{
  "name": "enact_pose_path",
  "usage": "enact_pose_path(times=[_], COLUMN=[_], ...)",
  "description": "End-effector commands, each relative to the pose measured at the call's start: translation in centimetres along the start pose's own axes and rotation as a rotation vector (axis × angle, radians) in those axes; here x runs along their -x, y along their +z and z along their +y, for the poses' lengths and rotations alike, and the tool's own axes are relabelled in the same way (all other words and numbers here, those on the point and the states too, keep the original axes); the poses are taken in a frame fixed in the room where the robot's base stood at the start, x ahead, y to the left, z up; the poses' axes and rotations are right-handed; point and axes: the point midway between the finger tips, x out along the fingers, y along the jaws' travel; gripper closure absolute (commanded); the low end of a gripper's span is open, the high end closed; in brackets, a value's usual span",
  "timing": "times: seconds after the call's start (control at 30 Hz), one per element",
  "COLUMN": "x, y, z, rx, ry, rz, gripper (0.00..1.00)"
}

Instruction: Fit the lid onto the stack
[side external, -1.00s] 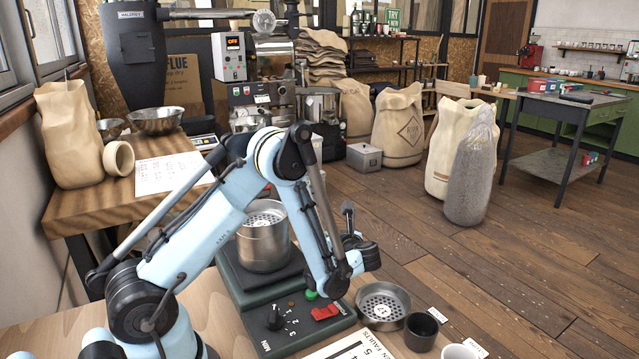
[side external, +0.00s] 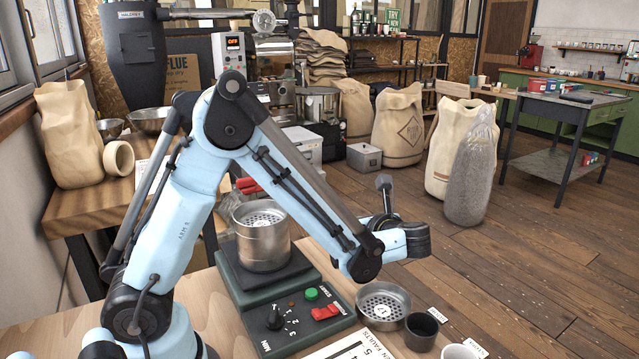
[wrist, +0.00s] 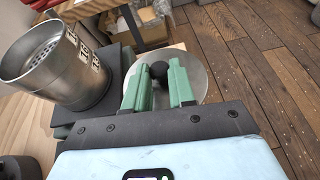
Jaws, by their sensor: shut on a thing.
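The stack (side external: 263,240) is a set of round metal sieves with a perforated top, standing upright on the dark green shaker (side external: 285,310). It also shows at the left of the wrist view (wrist: 70,80), tilted by the camera angle. In the wrist view, my gripper (wrist: 158,70) has its green fingers shut on the black knob of the lid (wrist: 200,72), a round pale metal disc. The lid is to the right of the stack and apart from it in that view. In the side view my forearm hides the fingers and lid.
A loose perforated sieve (side external: 383,306), a dark cup (side external: 421,331) and a white cup (side external: 460,352) stand to the right of the shaker. A printed sheet (side external: 352,347) lies in front.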

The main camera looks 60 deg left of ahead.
Motion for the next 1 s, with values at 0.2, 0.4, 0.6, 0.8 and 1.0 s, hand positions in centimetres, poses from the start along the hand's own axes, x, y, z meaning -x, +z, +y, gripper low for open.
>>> enact_pose_path(times=[0.2,0.4,0.6,0.8,1.0], x=[1.7,3.9,6.0,7.8,6.5], y=[2.7,7.9,13.0,17.4,18.8], z=[0.2,0.5,0.7,0.8,4.9], rx=[0.000,0.000,0.000,0.000,0.003], ry=[-0.001,0.000,0.000,0.000,0.001], rz=[-0.001,-0.001,-0.001,-0.001,0.000], gripper=[1.00,1.00,1.00,1.00,1.00])
